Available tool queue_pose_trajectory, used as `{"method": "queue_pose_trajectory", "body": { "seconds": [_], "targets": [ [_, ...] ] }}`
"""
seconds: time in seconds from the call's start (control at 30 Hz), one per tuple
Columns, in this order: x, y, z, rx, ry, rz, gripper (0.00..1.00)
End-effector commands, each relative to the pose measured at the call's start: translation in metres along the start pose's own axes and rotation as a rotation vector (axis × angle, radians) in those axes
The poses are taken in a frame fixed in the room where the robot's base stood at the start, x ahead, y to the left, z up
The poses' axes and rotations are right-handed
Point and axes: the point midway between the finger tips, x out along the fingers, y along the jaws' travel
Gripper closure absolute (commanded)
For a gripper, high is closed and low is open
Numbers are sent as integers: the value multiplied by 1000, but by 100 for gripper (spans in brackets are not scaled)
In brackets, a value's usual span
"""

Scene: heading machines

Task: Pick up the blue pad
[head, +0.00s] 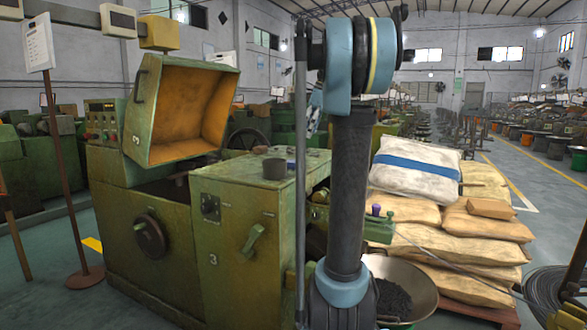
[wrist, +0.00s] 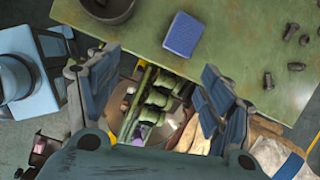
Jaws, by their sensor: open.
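The blue pad (wrist: 183,34) is a small, roughly square block. It lies flat on the green machine top (wrist: 228,52) in the wrist view, near the top's edge. My gripper (wrist: 158,66) is open, with its two blue-grey fingers spread wide and nothing held between them. The pad lies beyond the fingertips in the picture, apart from both fingers.
A dark round cup (wrist: 108,8) stands left of the pad; the head view shows it too (head: 274,168). Several loose bolts (wrist: 267,80) lie to the right. The green machine's hinged cover (head: 185,108) is raised. Stacked sacks (head: 416,163) and a metal bowl (head: 405,280) are right of my arm.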

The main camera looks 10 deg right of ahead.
Motion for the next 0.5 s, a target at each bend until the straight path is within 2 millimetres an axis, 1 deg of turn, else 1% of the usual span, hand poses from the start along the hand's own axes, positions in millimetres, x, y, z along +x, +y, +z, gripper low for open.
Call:
{"method": "queue_pose_trajectory", "body": {
  "seconds": [0.03,0.1,0.2,0.27,0.37,0.5],
  "targets": [
    [-6,-14,2,55,-8,0,27],
    [-12,-27,6,126,-18,2,27],
    [-17,-40,8,195,-29,4,27],
    [-19,-44,9,220,-32,5,27],
    [-15,-47,10,237,-34,6,27],
    [4,-46,11,235,-34,6,27]
  ]
}}
